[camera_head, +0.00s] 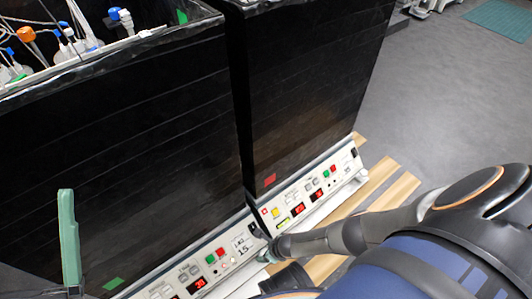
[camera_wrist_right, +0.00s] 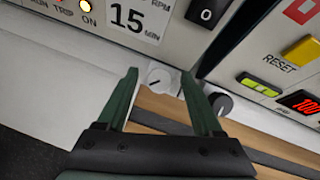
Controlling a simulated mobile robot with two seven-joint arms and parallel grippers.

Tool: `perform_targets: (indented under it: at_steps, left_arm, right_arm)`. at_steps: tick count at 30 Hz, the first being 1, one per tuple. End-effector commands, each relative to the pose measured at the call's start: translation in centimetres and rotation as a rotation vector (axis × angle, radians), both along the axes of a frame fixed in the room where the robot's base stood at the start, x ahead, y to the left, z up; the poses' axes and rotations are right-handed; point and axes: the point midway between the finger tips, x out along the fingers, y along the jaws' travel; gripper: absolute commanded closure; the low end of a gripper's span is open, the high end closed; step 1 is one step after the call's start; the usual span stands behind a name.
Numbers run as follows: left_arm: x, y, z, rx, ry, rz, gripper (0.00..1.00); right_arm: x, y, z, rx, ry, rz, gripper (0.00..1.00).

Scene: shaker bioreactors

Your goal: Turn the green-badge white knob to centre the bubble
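A white knob (camera_wrist_right: 158,79) with a dark mark sits low beside the left unit's panel in the right wrist view. My right gripper (camera_wrist_right: 160,88) is open, its green fingers on either side of the knob with gaps visible; contact is not clear. In the head view this gripper (camera_head: 265,257) is at the left unit's right end, mostly hidden by my arm. A green badge (camera_head: 113,284) is on the left black unit. One green finger of my left gripper (camera_head: 68,240) shows at the left.
A black knob (camera_wrist_right: 220,103) is just right of my right gripper's fingers. The right unit (camera_head: 310,90) bears a red badge (camera_head: 270,180) and stands close to the left unit (camera_head: 130,150). Wooden slats (camera_head: 390,192) lie below the right unit. Grey floor (camera_head: 440,100) is open at right.

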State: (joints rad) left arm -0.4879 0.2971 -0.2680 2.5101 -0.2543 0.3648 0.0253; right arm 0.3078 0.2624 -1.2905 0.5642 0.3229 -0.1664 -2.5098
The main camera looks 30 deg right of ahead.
Motion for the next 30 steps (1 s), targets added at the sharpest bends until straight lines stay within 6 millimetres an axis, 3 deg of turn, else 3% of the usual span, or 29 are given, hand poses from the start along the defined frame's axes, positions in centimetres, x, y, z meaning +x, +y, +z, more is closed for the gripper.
perform_targets:
  at_steps: [2, 17, 30]
  left_arm:
    - [0.01, 0.02, 0.01, 0.0, 0.0, 0.0, 0.0]
    - [0.0, 0.07, -0.07, 0.007, -0.001, 0.0, 0.0]
    - [0.0, 0.09, 0.35, 0.005, 0.0, 0.0, 0.0]
  right_arm:
    - [0.0, 0.0, 0.0, 0.0, 0.0, 0.0, 0.42]
    - [-0.03, -0.01, -0.01, 0.0, 0.0, 0.0, 0.98]
    - [0.06, 0.14, 0.11, 0.001, -0.002, -0.074, 1.0]
